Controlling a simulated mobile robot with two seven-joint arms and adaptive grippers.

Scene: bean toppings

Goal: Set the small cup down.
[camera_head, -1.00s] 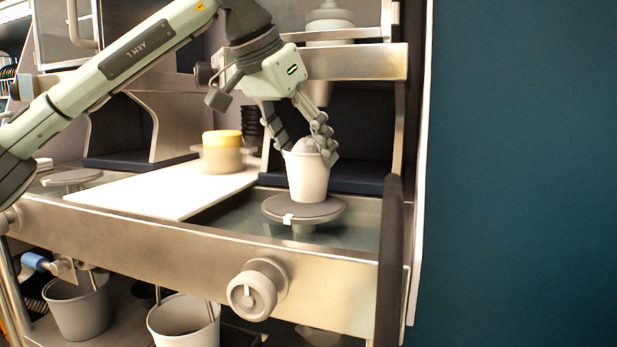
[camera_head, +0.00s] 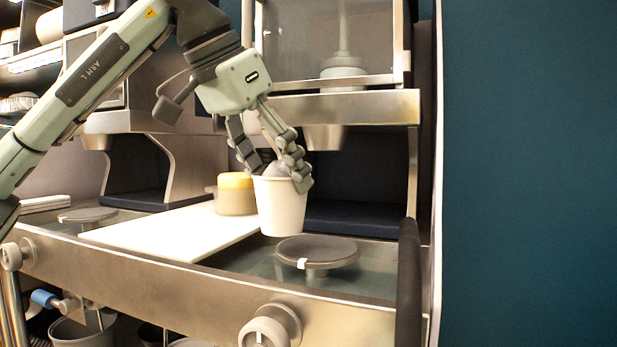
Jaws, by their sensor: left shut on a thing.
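A small white cup (camera_head: 280,207) is held upright in my left gripper (camera_head: 271,180). The fingers are closed about its rim, and a greyish rounded mass shows at its mouth between them. The cup hangs just left of a round grey plate (camera_head: 318,249) on a short stem, which has a small white tab on its near left edge. The cup's base overlaps the far left side of the plate in the picture and looks raised above the counter. My right gripper is out of view.
A white board (camera_head: 170,236) lies left of the cup, with a yellow-topped container (camera_head: 236,194) behind. A second round plate (camera_head: 88,215) is at far left. The machine (camera_head: 345,107) overhangs behind. A steel front panel with a knob (camera_head: 268,328) runs along the near edge.

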